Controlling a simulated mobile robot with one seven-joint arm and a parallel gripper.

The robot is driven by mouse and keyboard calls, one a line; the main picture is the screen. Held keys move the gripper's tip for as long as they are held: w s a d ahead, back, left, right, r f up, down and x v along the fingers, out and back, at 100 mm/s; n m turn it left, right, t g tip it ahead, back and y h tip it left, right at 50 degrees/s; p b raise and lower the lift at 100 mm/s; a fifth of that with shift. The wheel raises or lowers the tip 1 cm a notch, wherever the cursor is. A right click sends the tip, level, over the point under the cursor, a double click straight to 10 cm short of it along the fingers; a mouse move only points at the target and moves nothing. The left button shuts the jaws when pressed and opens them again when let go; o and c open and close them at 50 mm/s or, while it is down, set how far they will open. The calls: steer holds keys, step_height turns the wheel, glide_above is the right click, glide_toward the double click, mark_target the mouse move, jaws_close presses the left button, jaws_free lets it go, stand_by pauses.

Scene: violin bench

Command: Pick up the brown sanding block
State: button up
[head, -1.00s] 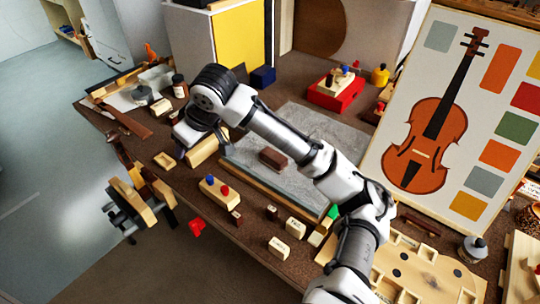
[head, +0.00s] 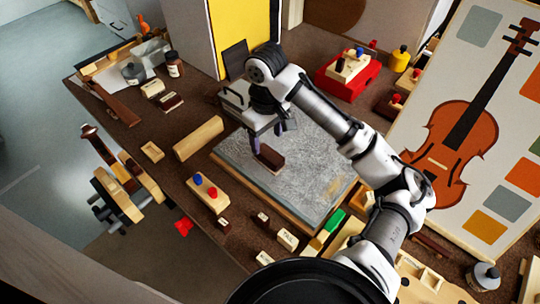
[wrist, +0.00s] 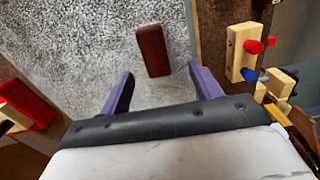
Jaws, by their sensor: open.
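The brown sanding block (head: 271,157), a small dark reddish-brown block, lies on the grey textured slab (head: 300,190) on the bench. In the wrist view the brown block (wrist: 153,50) lies just beyond the fingertips, roughly in line with the gap between them and slightly tilted. My gripper (head: 270,136) is over the slab, beside and above the block. Its two purple fingers (wrist: 161,72) are spread apart with nothing between them. I cannot tell the exact height of the fingers above the slab.
A wooden block with blue and red knobs (head: 209,194) stands at the slab's front left. A long wooden block (head: 198,138) lies left of the slab. A red box (head: 346,82) stands behind it. The slab around the brown block is clear.

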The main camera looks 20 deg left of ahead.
mark_target(269, 153)
steer(key=f, duration=0.2)
steer(key=f+p, duration=0.1)
steer(key=f, duration=0.2)
steer(key=f+p, duration=0.1)
steer(key=f, duration=0.2)
steer(key=shift+w+d+f, duration=0.1)
steer(key=shift+w+d, duration=0.05)
steer(key=shift+w, duration=0.25)
steer(key=c, duration=1.1)
